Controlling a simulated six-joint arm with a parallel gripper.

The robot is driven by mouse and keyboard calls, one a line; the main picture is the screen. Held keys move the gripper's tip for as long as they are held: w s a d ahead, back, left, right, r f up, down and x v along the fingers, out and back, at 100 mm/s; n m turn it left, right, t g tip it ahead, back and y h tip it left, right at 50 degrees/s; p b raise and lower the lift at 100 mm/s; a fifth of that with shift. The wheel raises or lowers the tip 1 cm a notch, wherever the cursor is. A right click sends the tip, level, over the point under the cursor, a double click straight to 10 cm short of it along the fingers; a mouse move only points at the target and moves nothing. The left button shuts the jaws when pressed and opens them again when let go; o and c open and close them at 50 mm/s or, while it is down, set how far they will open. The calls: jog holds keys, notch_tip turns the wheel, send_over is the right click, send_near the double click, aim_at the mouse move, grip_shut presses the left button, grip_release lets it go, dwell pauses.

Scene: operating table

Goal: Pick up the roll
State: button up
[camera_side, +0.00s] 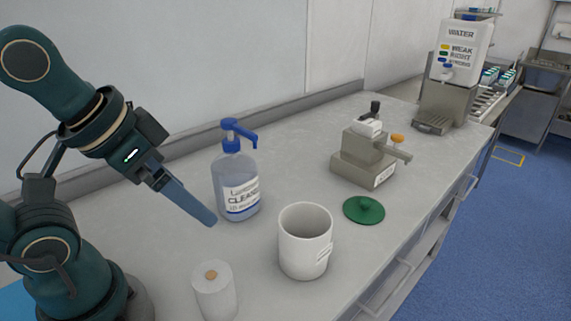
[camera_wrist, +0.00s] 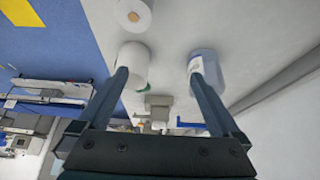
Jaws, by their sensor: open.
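The white roll (camera_side: 217,298) with a tan core stands upright at the front of the grey table, cut off by the lower picture edge. In the wrist view the roll (camera_wrist: 140,20) shows at the top, beyond the fingertips and partly out of frame. My gripper (camera_side: 210,221) is above the table, higher than the roll and apart from it. In the side view only one finger shows clearly. In the wrist view my gripper (camera_wrist: 159,72) has its two fingers spread wide with nothing between the tips.
A white pot (camera_side: 305,242) stands right of the roll. A cleanser bottle (camera_side: 237,188) with a blue pump stands behind. A green lid (camera_side: 364,210), a grey device (camera_side: 358,165) and a water dispenser (camera_side: 455,75) are further back. The table's right edge drops to a blue floor.

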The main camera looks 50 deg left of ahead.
jog(key=w+a+r+t+y, duration=0.5)
jog(key=w+a+r+t, duration=0.1)
jog(key=w+a+r, duration=0.45)
jog(key=w+r+m+t, duration=0.2)
jog(key=w+t, duration=0.1)
jog(key=w, duration=0.1)
jog(key=m+g+h, duration=1.2)
jog(key=m+h, duration=0.2)
jog(key=h, duration=0.4)
send_over(230, 306)
jog(key=s+a, duration=0.1)
jog(key=a, duration=0.4)
notch_tip(230, 306, down, 9)
notch_tip(230, 306, down, 18)
jog(key=shift+d+r, duration=0.15)
jog(key=shift+r, duration=0.05)
jog(key=shift+x, duration=2.65)
jog(key=shift+f, duration=0.2)
